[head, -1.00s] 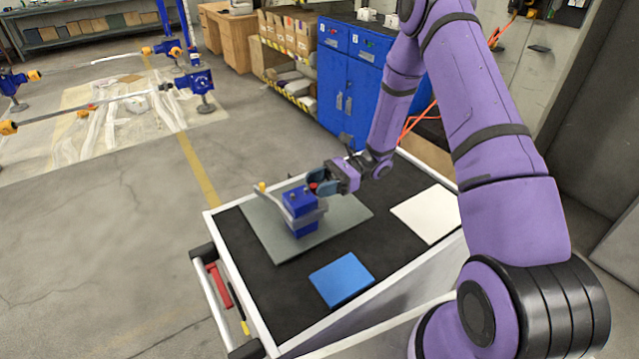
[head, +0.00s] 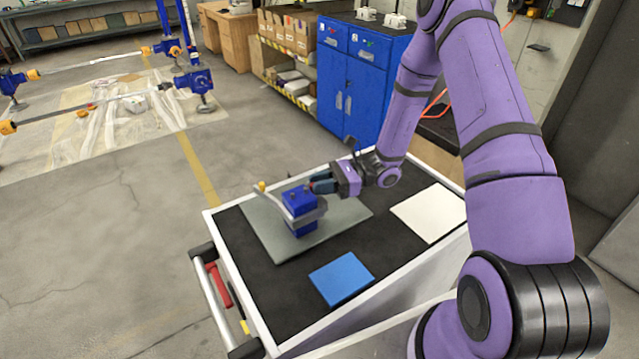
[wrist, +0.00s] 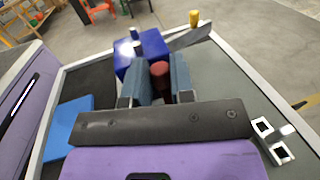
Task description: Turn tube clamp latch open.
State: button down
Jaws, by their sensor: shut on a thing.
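The tube clamp is a blue block (head: 299,225) with grey metal parts, upright on a grey mat (head: 268,237) on the cart. A grey bar with a yellow end (head: 262,187) runs off its left side. In the wrist view the blue block (wrist: 136,62) is just ahead of the fingers, and a grey bar (wrist: 190,37) leads away from it. My gripper (head: 318,184) is at the block's upper right side. In the wrist view my gripper (wrist: 159,70) is shut on a red knob (wrist: 160,74), seemingly the latch handle. The latch's pivot is hidden.
A blue plate (head: 341,278) and a white sheet (head: 428,212) lie on the cart's black top. The cart's handle (head: 214,300) is at the left. A blue cabinet (head: 362,85) stands behind.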

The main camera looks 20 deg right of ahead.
jog(key=c, duration=1)
grip_release()
jog(key=d, duration=1)
jog(key=shift+s+d, duration=0.35)
jog(key=shift+d, duration=0.05)
